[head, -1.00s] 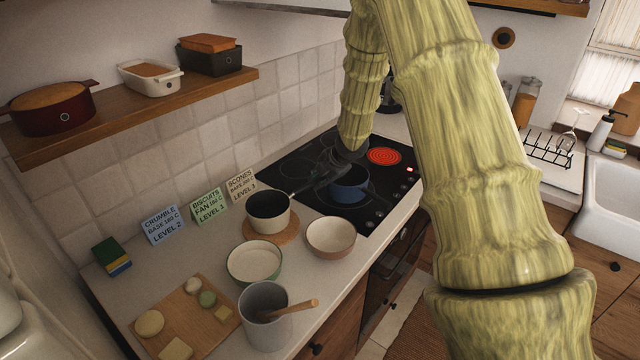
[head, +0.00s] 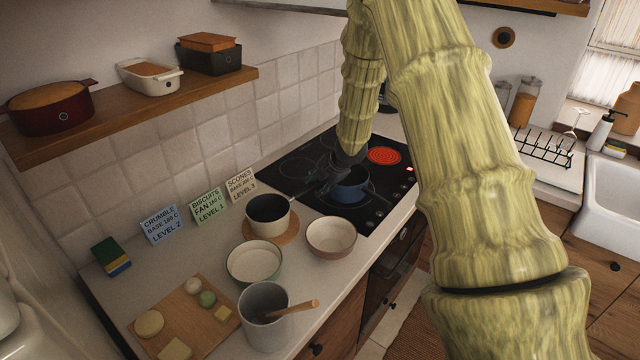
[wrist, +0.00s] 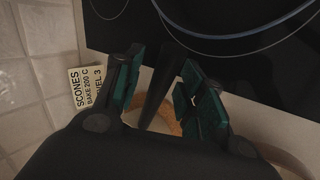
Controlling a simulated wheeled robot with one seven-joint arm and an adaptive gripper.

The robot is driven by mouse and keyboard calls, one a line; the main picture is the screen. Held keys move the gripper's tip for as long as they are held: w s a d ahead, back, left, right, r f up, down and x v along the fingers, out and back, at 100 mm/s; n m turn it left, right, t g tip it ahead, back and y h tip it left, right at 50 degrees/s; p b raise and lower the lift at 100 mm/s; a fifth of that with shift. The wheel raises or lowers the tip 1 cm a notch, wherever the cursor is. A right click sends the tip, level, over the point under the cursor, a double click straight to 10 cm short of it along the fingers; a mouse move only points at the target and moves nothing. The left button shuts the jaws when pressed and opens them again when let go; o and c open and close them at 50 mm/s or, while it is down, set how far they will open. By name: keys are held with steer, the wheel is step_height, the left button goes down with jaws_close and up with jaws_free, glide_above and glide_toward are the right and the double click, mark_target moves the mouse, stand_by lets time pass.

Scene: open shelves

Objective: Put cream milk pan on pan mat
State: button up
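The cream milk pan (head: 268,216) stands upright on the round wooden pan mat (head: 288,234) on the counter, left of the hob. The mat's rim shows around the pan's base. The pan's dark handle points up and right toward my gripper (head: 322,184). In the wrist view, my gripper (wrist: 160,85) is open, its green-padded fingers spread apart. The dark handle (wrist: 157,95) runs between them with gaps on both sides. My gripper's body hides most of the pan there.
One hob ring (head: 384,156) glows red. Two bowls (head: 254,262) (head: 331,237), a grey pot (head: 262,322) and a cutting board (head: 190,312) crowd the counter. Recipe cards (head: 208,206) stand by the wall.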

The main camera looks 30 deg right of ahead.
steer(key=shift+r, duration=0.15)
steer(key=a+v, duration=0.1)
steer(key=v, duration=1)
steer(key=shift+s+d+r+b, duration=0.25)
steer(key=shift+d+r+b, duration=0.05)
steer(key=shift+d+b, duration=0.2)
